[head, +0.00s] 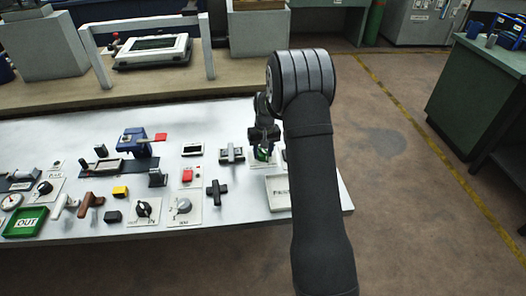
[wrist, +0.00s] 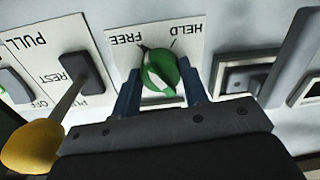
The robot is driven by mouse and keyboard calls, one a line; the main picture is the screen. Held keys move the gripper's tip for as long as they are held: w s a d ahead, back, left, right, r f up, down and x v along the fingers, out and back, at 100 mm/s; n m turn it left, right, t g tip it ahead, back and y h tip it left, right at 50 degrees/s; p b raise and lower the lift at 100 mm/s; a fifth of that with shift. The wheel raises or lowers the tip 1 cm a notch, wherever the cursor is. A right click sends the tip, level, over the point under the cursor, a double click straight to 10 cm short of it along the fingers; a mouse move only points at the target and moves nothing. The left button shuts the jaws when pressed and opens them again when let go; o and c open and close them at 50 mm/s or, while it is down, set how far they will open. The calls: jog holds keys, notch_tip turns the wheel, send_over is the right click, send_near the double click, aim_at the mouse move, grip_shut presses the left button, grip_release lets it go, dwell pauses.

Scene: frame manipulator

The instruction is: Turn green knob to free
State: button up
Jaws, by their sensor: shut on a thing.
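The green knob (wrist: 160,70) sits on a white plate (wrist: 196,42) marked FREE and HELD, with the lettering upside down in the wrist view. FREE is on the left and HELD on the right there. A white stripe runs across the knob; I cannot tell for sure which mark it indicates. My gripper (wrist: 161,90) has its two blue fingers on either side of the knob, shut on it. In the head view my gripper (head: 264,138) is over the knob (head: 263,155) near the table's right end, and my arm hides part of that area.
In the wrist view a yellow-tipped lever (wrist: 30,146) on a PULL/REST plate (wrist: 45,45) is left of my gripper. A dark framed part (wrist: 242,78) is to the right. In the head view the white table (head: 235,222) holds several knobs, switches and a green OUT tray (head: 44,221).

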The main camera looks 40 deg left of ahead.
jog(key=shift+a+r+n, duration=0.1)
jog(key=shift+n, duration=0.5)
jog(key=o, duration=1)
jog(key=shift+c, duration=0.2)
notch_tip(320, 180, up, 17)
jog(key=shift+w+d+r, duration=0.2)
jog(key=shift+w+d, duration=0.05)
jog(key=shift+w, duration=0.1)
jog(key=f, duration=1.7)
jog(key=shift+s+a+f, duration=0.2)
jog(key=shift+s+f, duration=0.1)
jog(key=shift+s, duration=0.05)
